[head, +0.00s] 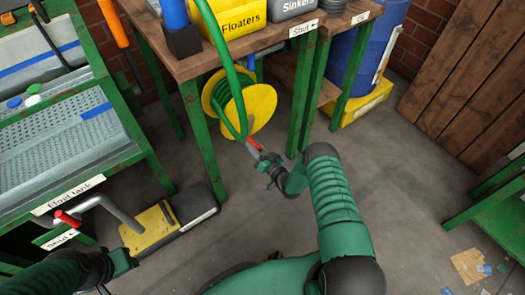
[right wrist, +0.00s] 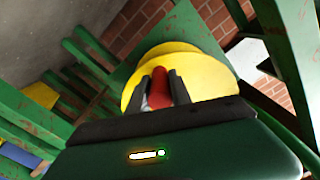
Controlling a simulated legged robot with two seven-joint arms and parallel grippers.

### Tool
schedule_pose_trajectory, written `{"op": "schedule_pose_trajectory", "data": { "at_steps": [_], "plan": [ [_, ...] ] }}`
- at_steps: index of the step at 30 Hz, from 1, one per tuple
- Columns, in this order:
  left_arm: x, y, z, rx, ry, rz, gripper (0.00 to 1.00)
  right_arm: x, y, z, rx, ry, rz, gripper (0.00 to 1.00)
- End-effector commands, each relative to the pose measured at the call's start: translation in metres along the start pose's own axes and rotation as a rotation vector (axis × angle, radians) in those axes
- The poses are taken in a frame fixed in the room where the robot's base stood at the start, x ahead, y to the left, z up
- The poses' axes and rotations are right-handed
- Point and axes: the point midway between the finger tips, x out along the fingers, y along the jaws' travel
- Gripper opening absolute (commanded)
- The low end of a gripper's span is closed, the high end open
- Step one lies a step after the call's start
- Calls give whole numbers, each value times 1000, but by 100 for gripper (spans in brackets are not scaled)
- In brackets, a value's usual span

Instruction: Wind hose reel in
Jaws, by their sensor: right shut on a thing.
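The yellow hose reel (head: 262,103) hangs beside a green table leg, below the wooden table top, with green hose (head: 221,105) wound on it. A length of hose rises from it over the table edge. My right gripper (head: 262,160) is at the reel's lower front, shut on its red handle (head: 254,145). In the right wrist view the red handle (right wrist: 159,85) stands between the two dark fingers, in front of the yellow reel disc (right wrist: 205,75). My left gripper (head: 122,262) is at the lower left, away from the reel; its jaws are too small to read.
Yellow "Floaters" (head: 240,20) and grey "Sinkers" bins stand on the table above. A blue drum (head: 367,45) stands on a yellow base at right. The float tank (head: 60,130) and a yellow pedal unit (head: 148,228) are at left.

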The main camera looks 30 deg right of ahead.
Motion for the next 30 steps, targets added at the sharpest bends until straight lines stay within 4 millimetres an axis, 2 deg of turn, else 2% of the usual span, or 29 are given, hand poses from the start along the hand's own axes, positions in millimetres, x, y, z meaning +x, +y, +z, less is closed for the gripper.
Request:
{"op": "schedule_pose_trajectory", "data": {
  "at_steps": [14,30],
  "plan": [
    [-21,0,-5,0,1,0,36,4,-50,-4,454,-1,1,0],
    [-47,0,-11,0,1,0,36,4,-98,-34,964,4,2,0]
  ]
}}
